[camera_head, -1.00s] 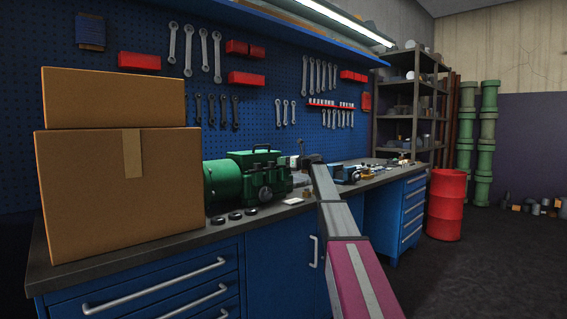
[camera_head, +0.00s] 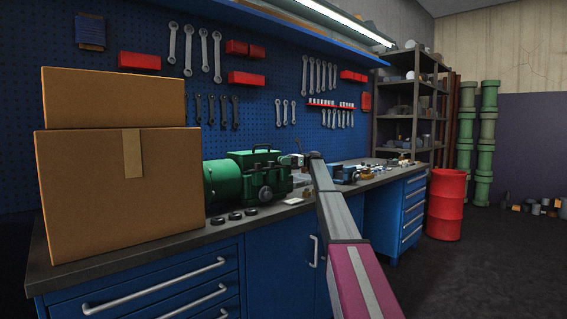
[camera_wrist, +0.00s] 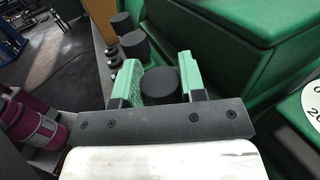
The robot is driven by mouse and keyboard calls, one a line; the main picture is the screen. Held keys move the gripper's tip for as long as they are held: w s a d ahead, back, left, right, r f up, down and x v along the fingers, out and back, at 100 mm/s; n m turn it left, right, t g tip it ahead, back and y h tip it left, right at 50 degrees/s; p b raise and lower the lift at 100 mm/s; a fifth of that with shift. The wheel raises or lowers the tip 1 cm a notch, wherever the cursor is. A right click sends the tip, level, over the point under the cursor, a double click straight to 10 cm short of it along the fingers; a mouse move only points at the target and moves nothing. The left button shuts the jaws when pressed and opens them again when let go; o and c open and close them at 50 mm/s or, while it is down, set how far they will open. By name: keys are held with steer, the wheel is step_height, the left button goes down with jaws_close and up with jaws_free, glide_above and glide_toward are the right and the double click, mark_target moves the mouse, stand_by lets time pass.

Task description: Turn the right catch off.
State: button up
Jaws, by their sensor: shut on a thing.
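The green separator unit (camera_head: 245,175) stands on the bench with a black carry handle on top and a round green drum at its left end. A black front knob (camera_head: 265,193) shows on its face. In the wrist view, my gripper (camera_wrist: 163,78) has its two pale green fingers on either side of a round black knob (camera_wrist: 160,84), closed on it. The knob stands beside the green housing (camera_wrist: 225,40). More black knobs (camera_wrist: 135,44) line up beyond it. In the head view my gripper is at the unit's right end, with its fingertips hard to make out.
Two cardboard boxes (camera_head: 118,190) are stacked on the left of the bench. Several small black rings (camera_head: 235,216) lie in front of the unit. A blue tool (camera_head: 345,173) lies farther right on the bench. A red drum (camera_head: 446,205) stands on the floor at the right.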

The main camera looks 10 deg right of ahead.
steer(key=shift+n+g, duration=0.6)
steer(key=shift+g, duration=0.3)
steer(key=o, duration=0.9)
